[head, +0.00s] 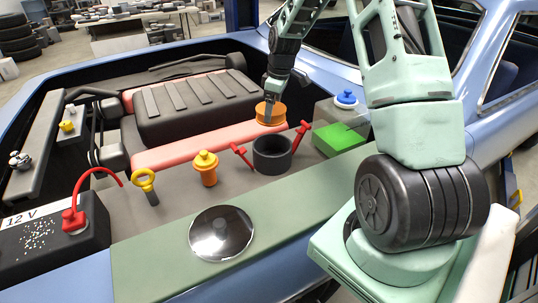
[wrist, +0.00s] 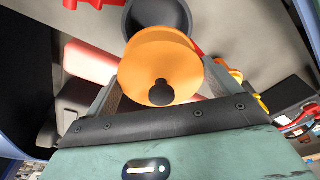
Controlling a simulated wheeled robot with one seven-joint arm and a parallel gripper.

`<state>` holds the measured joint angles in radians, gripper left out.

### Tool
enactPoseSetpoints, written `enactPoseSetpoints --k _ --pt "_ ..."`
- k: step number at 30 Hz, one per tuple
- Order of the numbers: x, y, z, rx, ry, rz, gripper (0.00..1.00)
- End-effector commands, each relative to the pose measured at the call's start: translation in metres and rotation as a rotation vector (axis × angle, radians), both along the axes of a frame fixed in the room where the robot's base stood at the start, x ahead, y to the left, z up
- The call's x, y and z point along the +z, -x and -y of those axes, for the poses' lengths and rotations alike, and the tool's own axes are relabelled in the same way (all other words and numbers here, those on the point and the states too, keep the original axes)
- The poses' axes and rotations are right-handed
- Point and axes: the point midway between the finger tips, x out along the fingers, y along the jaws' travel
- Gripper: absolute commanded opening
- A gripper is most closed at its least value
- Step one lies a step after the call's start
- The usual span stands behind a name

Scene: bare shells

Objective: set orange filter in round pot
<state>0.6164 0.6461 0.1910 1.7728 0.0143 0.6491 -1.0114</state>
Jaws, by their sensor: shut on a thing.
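The orange filter (head: 270,113) is a round disc-like cylinder held in my gripper (head: 268,108). In the wrist view the orange filter (wrist: 160,62) sits between the two fingers, with a dark round knob on its near face. The round pot (head: 272,155) is dark and open-topped, and stands on the grey engine-bay surface. In the head view the filter is above the pot and appears apart from it. In the wrist view the pot (wrist: 158,15) shows partly beyond the filter, which hides some of its rim.
Red clamps (head: 300,136) flank the pot on both sides. An orange-yellow cap (head: 205,168), a yellow dipstick ring (head: 144,180), a green block (head: 340,137) and a blue-capped tank (head: 346,100) stand around. A shiny round lid (head: 221,233) lies on the green front ledge.

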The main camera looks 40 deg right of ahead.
Motion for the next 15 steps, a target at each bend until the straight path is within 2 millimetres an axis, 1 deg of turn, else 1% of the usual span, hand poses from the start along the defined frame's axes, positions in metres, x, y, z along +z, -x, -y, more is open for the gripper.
enactPoseSetpoints --k 1,4,7,15 --pt "0.003 0.002 0.002 -0.003 -0.002 -0.003 0.64" --pt "0.004 0.005 0.003 -0.004 -0.003 -0.003 0.64" --pt "-0.001 0.006 0.003 -0.001 -0.004 -0.002 0.64" --pt "-0.046 0.005 0.002 0.0 -0.003 -0.003 0.64"
